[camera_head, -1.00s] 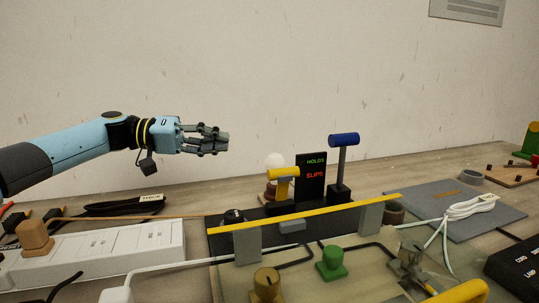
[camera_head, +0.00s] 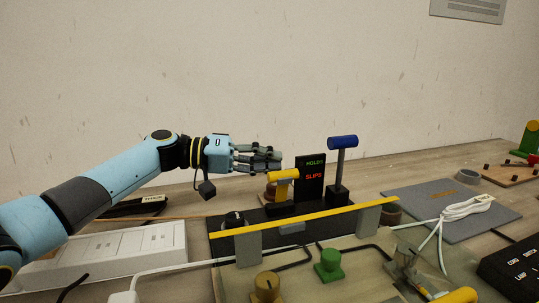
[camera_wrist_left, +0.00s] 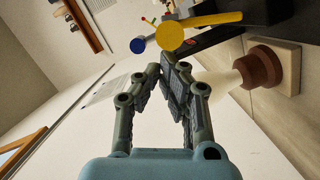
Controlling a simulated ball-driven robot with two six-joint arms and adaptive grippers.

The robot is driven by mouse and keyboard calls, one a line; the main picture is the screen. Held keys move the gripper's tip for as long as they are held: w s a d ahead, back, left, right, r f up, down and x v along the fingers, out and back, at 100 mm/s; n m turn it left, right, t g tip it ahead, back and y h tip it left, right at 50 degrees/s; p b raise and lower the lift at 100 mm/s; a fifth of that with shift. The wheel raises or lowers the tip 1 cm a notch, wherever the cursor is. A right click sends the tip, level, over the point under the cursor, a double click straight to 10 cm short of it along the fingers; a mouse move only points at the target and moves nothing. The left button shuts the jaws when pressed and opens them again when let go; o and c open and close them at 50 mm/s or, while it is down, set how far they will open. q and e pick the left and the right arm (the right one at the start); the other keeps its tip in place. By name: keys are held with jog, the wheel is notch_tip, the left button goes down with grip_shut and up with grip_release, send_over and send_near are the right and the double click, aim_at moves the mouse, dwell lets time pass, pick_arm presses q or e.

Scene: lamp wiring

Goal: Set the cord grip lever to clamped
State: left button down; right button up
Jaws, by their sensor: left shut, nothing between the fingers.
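A yellow-handled lever (camera_head: 283,175) and a taller blue-handled lever (camera_head: 342,142) stand on a black base (camera_head: 225,221). A black sign (camera_head: 310,182) between them reads HOLDS in green and SLIPS in red. I cannot tell from the labels which lever is the cord grip. My left gripper (camera_head: 277,160) is shut and empty, just above and behind the yellow handle; contact cannot be told. In the left wrist view, the closed fingertips (camera_wrist_left: 170,68) point towards the yellow handle (camera_wrist_left: 170,36), with the blue handle (camera_wrist_left: 138,46) beside it. My right gripper is not in view.
A yellow bar (camera_head: 300,216) on grey posts crosses in front of the levers. A white bulb on a brown base (camera_wrist_left: 264,68) stands close to my left fingers. A white power strip (camera_head: 110,257) lies left; a grey mat (camera_head: 410,195) with white cord lies right.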

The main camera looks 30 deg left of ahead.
pick_arm(q)
jog(key=shift+d+f, duration=0.1)
dwell(0.4)
jog(key=shift+s+d+m, duration=0.15)
jog(key=shift+s+m, duration=0.05)
jog(key=shift+m, duration=0.1)
